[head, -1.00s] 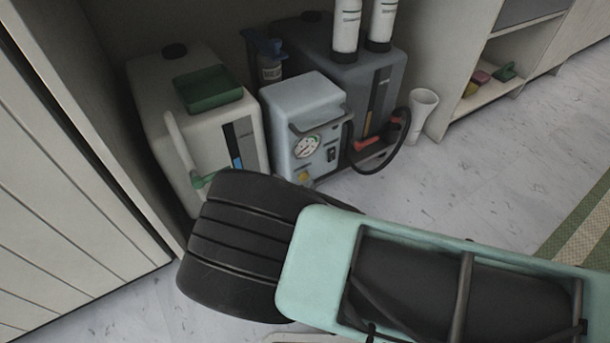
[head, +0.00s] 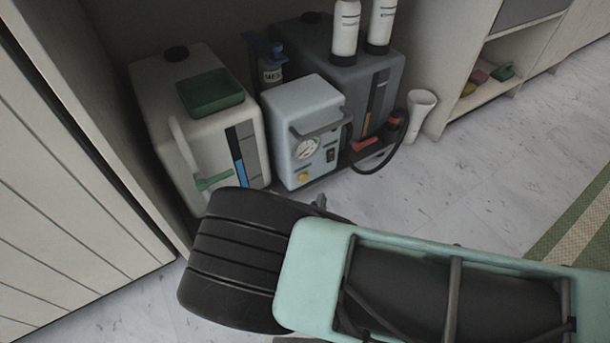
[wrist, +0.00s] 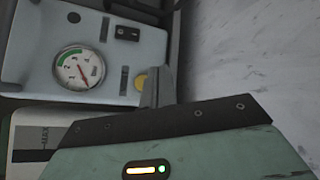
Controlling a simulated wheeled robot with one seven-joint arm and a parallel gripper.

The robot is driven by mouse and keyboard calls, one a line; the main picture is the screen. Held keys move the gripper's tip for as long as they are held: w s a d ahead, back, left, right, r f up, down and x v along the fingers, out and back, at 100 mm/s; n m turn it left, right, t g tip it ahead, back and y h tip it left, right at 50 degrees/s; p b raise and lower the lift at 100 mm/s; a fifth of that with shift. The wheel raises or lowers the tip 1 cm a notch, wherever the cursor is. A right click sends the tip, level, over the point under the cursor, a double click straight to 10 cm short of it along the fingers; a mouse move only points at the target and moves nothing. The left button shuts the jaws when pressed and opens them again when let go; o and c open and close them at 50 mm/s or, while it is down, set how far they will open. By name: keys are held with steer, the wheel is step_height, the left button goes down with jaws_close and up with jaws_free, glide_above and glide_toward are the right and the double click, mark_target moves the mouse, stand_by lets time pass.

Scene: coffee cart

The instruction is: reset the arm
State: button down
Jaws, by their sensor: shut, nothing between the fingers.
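My arm's pale green and black links cross the lower part of the head view. My gripper is mostly hidden behind the arm there; only a small grey tip shows just above the black joint. In the wrist view my gripper (wrist: 158,85) is shut and empty, its grey fingers together. It points toward the pale blue pump unit (head: 303,125) with a round gauge (wrist: 79,68) and a yellow knob (wrist: 141,82). The fingertips overlap the knob's edge in that view; I cannot tell whether they touch it.
A white tank (head: 160,110) with a green tray (head: 210,91) stands left of the pump unit. A dark grey tank (head: 345,65), a black hose (head: 385,168) and a white cup (head: 421,112) are to the right. Clear floor (head: 470,190) lies right of these.

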stand_by(0.5)
steer(key=s+a+r+m+g+y+p, duration=0.2)
steer(key=s+r+m+g+p, duration=0.15)
steer(key=r, duration=0.65)
steer(key=s+a+r+m+g+y+p, duration=0.1)
steer(key=s+r+m+g+y+p, duration=0.25)
steer(key=r, duration=0.65)
steer(key=s+a+r+m+g+y+p, duration=0.15)
steer(key=r+m+g+p, duration=0.3)
steer(key=r, duration=0.55)
steer(key=s+d+r+m+g+h+p, duration=0.2)
steer(key=s+d+r+p, duration=0.1)
steer(key=s+d+r, duration=0.6)
steer(key=s+d+r+m+g+h+p, duration=0.1)
steer(key=s+d+r+g+h+p, duration=0.2)
steer(key=d+r, duration=0.6)
step_height(320, 180, up, 39)
steer(key=s+a+t+y+p, duration=0.1)
steer(key=p, duration=3.7)
steer(key=shift+s+a+r, duration=0.15)
steer(key=shift+a, duration=0.25)
